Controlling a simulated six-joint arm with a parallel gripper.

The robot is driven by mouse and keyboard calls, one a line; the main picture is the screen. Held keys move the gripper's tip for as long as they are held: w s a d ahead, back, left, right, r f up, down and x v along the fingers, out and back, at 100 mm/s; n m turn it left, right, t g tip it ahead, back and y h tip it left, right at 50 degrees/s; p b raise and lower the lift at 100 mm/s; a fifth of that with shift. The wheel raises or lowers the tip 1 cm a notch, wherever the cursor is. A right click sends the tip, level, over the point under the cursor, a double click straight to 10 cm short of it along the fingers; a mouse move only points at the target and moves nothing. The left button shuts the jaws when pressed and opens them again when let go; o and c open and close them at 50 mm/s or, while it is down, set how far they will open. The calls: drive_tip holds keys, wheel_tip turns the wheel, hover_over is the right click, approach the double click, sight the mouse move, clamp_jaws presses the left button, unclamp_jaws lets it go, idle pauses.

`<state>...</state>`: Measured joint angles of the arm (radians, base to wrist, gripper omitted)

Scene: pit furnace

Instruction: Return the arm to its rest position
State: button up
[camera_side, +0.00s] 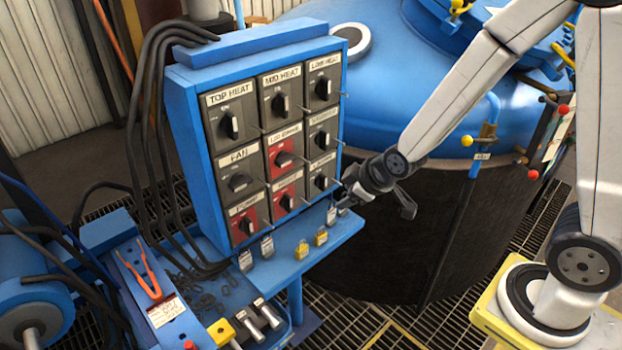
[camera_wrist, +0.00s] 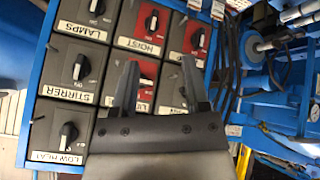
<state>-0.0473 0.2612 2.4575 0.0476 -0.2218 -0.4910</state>
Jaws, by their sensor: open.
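My gripper (camera_side: 345,198) is in front of the right side of the blue switch panel (camera_side: 183,130), just above its shelf. It also shows in the wrist view (camera_wrist: 159,68), with two dark fingers spread apart and nothing visibly held between them. A silver padlock (camera_side: 331,214) is close by the fingertips in the side view; I cannot tell whether they touch. The panel carries rows of rotary switches, including a top heat switch (camera_side: 230,122) and a low heat switch (camera_wrist: 68,135). The arm reaches in from the right, bent.
Silver padlocks (camera_side: 267,247) and yellow padlocks (camera_side: 301,250) sit on the shelf (camera_side: 280,266). The large blue furnace (camera_side: 400,75) stands close behind the arm. Orange tongs-like item (camera_side: 152,278) and a tag (camera_side: 165,310) lie at lower left. Black cables (camera_side: 150,120) hang left of the panel.

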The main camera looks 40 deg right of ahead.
drive_tip(key=s+d+r+m+g, duration=0.1)
drive_tip(key=s+m+g, duration=0.3)
drive_tip(key=s, duration=0.6)
drive_tip(key=shift+d+r+m+g, duration=0.3)
drive_tip(key=shift+r+m+g, duration=0.1)
drive_tip(key=shift+m, duration=0.4)
